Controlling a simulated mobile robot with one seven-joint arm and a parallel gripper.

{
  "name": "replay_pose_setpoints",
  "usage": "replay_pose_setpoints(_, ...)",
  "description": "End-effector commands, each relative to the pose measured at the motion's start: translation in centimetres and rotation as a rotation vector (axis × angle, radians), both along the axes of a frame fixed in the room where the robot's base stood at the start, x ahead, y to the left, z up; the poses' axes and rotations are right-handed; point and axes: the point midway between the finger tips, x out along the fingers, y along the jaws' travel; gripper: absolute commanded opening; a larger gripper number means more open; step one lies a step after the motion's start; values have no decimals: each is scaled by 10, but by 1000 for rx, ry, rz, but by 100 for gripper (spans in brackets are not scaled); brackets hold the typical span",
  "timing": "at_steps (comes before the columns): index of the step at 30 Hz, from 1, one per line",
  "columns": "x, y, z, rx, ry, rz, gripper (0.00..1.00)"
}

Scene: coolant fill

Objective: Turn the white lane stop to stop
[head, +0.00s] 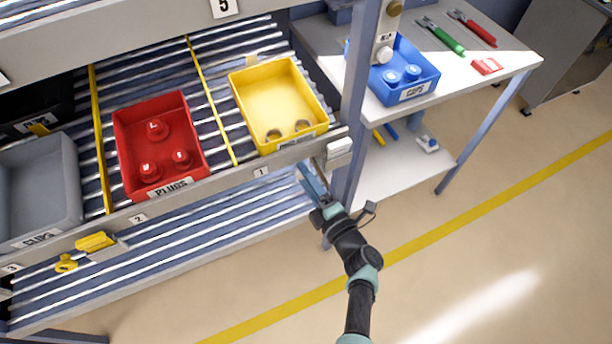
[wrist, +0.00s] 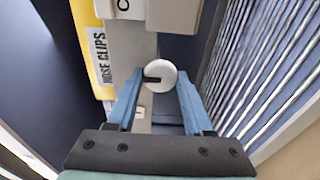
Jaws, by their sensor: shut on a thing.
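The white lane stop (head: 339,150) shows as a pale block at the right end of the shelf's front rail, beside the yellow bin. In the wrist view, its round white knob (wrist: 160,76) with a black slot pointing left lies between my two blue fingers. My gripper (head: 311,178) reaches up to the rail just below the lane stop; in the wrist view, my gripper (wrist: 160,80) is shut on the knob. The stop's lower part is partly hidden by the fingers.
On the shelf are a yellow bin (head: 275,95), a red plugs bin (head: 125,126) and a grey clips bin (head: 73,180). A yellow lane stop (head: 95,241) sits on the rail to the left. A post (head: 357,110) stands just right of my gripper. Open floor lies right.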

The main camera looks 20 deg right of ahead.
Motion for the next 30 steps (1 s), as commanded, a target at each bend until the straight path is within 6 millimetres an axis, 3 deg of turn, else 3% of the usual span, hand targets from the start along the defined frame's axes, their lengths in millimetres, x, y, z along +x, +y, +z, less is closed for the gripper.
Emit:
replay_pose_setpoints(5, 0, 1, 0, 4, -2, 3, 0)
replay_pose_setpoints(6, 0, 1, 0, 4, -2, 2, 53)
replay_pose_setpoints(11, 0, 1, 0, 3, -2, 2, 80)
replay_pose_setpoints(23, -8, -1, 1, 1, 0, -1, 80)
replay_pose_setpoints(30, -55, -6, 1, 2, 2, -3, 80)
